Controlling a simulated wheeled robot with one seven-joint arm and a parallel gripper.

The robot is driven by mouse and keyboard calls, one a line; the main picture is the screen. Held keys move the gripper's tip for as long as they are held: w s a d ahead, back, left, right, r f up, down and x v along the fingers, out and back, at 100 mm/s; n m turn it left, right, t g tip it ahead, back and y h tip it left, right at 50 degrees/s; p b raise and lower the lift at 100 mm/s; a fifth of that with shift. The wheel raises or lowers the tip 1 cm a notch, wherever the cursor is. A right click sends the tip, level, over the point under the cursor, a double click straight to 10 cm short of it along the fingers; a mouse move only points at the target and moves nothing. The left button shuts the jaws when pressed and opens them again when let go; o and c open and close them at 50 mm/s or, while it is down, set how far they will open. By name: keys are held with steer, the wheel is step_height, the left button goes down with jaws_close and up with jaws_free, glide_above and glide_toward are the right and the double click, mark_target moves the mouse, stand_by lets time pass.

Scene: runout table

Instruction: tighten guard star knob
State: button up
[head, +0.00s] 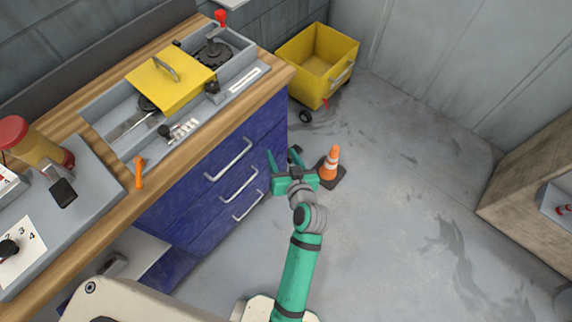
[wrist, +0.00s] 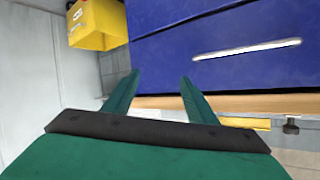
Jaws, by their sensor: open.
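The yellow guard plate (head: 150,88) with a grey handle lies across the grey channel on the wooden bench top. A black knob (head: 212,87) sits at its right front corner, and another black knob (head: 164,130) sits lower left on the channel's front edge. I cannot tell which is the star knob. My gripper (head: 283,157) is open and empty, out in front of the blue drawers and clear of the guard. In the wrist view my gripper (wrist: 160,79) points toward the drawers; a yellow strip (wrist: 245,123) and a dark knob (wrist: 292,126) show past the bench edge.
Blue drawers (head: 240,155) with bar handles front the bench. A yellow wheeled bin (head: 312,75) stands beyond it; an orange cone (head: 332,163) stands on the floor just right of my gripper. An orange lever (head: 139,175) rises at the bench's front edge.

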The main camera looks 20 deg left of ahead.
steer(key=shift+s+d+f+m+t+h, duration=0.3)
steer(key=shift+s+d+f+m+h, duration=0.2)
steer(key=shift+s+d+f, duration=0.35)
steer(key=shift+s+r, duration=0.1)
steer(key=n+g+y, duration=0.6)
steer(key=n+g, duration=0.2)
steer(key=n, duration=0.4)
glide_toward(215, 87)
steer(key=x, duration=0.8)
steer(key=c, duration=1.1)
